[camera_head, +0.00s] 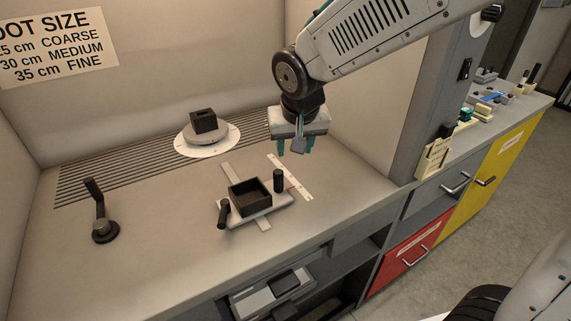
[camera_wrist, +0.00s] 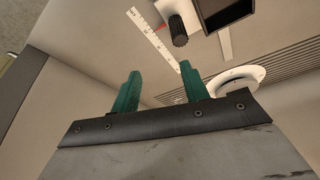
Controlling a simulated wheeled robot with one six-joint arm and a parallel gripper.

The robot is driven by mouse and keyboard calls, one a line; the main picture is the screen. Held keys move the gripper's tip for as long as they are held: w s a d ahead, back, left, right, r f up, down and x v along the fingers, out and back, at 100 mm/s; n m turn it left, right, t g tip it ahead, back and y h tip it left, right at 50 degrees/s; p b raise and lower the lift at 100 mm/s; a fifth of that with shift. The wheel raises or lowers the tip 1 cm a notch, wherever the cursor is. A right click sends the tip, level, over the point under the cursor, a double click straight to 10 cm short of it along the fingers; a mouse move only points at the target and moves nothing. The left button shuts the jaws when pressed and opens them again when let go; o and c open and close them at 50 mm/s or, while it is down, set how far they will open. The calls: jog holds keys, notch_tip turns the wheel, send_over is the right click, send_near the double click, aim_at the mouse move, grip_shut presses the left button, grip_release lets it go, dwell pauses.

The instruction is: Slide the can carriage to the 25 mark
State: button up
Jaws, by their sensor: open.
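The can carriage (camera_head: 270,211) is a pale sliding plate on a light rail (camera_head: 228,174), with a dark square open box (camera_head: 249,196) on it. A dark upright knob (camera_head: 278,181) stands at its right and a dark handle (camera_head: 223,213) at its left. A white scale strip (camera_head: 290,176) lies behind the knob; its numbers are too small to read. In the wrist view the knob (camera_wrist: 178,31), the strip (camera_wrist: 152,40) and a red pointer show near the top. My gripper (camera_head: 296,148) is open and empty, above the bench behind the carriage, with teal fingers (camera_wrist: 157,82) apart.
A round white dial plate (camera_head: 208,140) with a dark block stands at the back. A dark crank lever (camera_head: 97,212) is at the left. The booth's right wall is near my arm. Bench space between lever and carriage is clear.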

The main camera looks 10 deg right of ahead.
aim_at(278, 172)
jog(key=w+a+f+m+g, duration=0.1)
jog(key=g, duration=0.1)
jog(key=w+a+f+m+g, duration=0.1)
jog(key=a+f, duration=0.1)
jog(key=shift+w+a+f+g, duration=0.1)
jog(key=shift+w+a+g, duration=0.2)
jog(key=shift+g, duration=0.1)
jog(key=shift+s+m, duration=0.3)
jog(key=shift+s, duration=0.05)
notch_tip(278, 172, down, 8)
jog(key=shift+r, duration=0.25)
